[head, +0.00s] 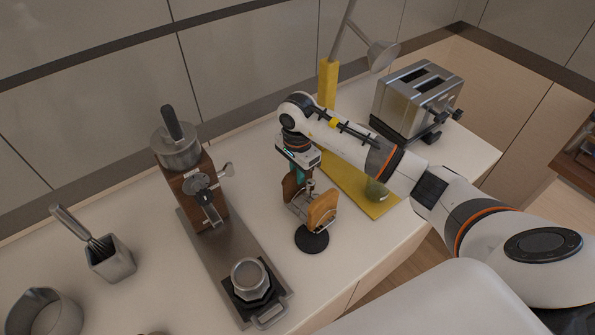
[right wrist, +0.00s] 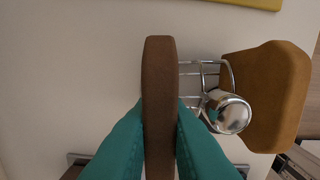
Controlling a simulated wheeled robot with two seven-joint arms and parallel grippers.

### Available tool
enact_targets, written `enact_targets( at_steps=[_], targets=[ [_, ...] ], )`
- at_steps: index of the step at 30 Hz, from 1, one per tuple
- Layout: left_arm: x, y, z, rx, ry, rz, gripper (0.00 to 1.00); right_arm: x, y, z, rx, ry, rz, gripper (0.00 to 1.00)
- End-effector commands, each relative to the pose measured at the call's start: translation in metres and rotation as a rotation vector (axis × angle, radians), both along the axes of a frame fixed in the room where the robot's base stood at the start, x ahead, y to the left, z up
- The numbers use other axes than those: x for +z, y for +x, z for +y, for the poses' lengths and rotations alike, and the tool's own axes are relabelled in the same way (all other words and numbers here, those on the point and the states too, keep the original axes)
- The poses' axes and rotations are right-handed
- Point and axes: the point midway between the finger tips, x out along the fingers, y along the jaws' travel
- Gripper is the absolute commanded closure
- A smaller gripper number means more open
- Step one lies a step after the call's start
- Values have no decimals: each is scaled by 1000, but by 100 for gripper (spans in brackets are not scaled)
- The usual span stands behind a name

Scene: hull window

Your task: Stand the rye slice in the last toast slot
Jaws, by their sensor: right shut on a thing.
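The rye slice (right wrist: 158,100) is dark brown and seen edge-on in the right wrist view, upright between the teal fingers of my right gripper (right wrist: 158,140). In the head view the rye slice (head: 289,187) shows below the right gripper (head: 298,172), which is shut on it. The wire toast rack (right wrist: 207,72), with a shiny round knob, is directly right of the slice in the wrist view. A tan slice (right wrist: 270,95) stands at its far side, also seen in the head view (head: 322,209). Whether the rye slice's bottom is inside a slot is hidden. My left gripper is out of view.
A black round disc (head: 312,239) is just in front of the rack.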

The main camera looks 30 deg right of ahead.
Motion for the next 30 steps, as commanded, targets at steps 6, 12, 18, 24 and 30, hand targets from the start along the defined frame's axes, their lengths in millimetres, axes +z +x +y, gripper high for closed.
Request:
enact_targets(
  at_steps=[6,12,18,24,30],
  targets=[
    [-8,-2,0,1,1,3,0,-6,0,0,-1,0,-2,100],
    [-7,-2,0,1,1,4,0,-5,0,0,-1,1,-1,70],
    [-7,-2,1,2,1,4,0,-5,0,0,0,1,0,64],
    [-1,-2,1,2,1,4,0,-1,0,0,0,1,0,64],
    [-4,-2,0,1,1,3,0,20,2,-1,0,0,-8,64]
  ],
)
